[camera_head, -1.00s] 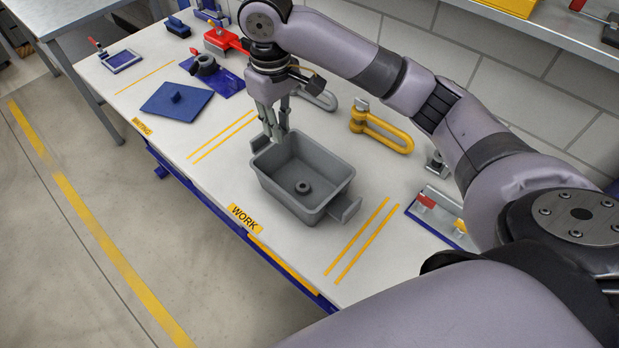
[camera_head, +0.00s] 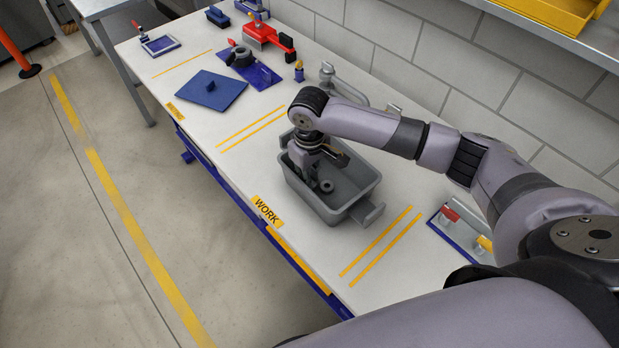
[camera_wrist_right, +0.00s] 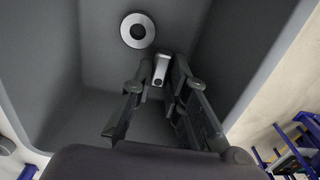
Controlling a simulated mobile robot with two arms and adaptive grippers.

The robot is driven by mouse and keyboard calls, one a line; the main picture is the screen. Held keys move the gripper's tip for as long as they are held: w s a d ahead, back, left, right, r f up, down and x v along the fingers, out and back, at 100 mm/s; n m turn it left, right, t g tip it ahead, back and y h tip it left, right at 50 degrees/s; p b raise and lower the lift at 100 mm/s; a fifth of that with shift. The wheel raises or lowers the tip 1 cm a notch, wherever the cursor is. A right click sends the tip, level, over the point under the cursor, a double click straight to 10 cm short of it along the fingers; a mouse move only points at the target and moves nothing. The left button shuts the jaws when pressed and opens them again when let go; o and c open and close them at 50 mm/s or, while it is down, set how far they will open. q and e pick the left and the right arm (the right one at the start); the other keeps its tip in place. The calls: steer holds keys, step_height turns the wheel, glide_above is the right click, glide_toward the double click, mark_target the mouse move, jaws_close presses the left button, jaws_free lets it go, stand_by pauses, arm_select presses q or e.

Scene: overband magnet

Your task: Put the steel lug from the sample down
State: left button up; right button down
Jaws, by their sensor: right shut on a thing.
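A grey open bin (camera_head: 335,210) stands on the bench by the WORK label. My right gripper (camera_head: 313,182) points down into it, with its fingers inside the walls. In the right wrist view the gripper (camera_wrist_right: 161,82) is shut on a small light-grey steel lug (camera_wrist_right: 161,68), which shows between the fingertips. I cannot tell whether the lug touches the bin floor. My left gripper is not in view.
A blue mat with a black part (camera_head: 250,68) and a red tool (camera_head: 262,33) are farther back. A tray with red and yellow pieces (camera_head: 460,228) lies right of the bin. Bench between yellow lines and bin is clear.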

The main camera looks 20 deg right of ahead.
steer(key=shift+f, duration=0.75)
steer(key=shift+f, duration=0.1)
steer(key=c, duration=1.8)
jaws_free()
steer(key=shift+c, duration=0.2)
step_height(320, 180, up, 12)
steer(key=shift+b, duration=0.4)
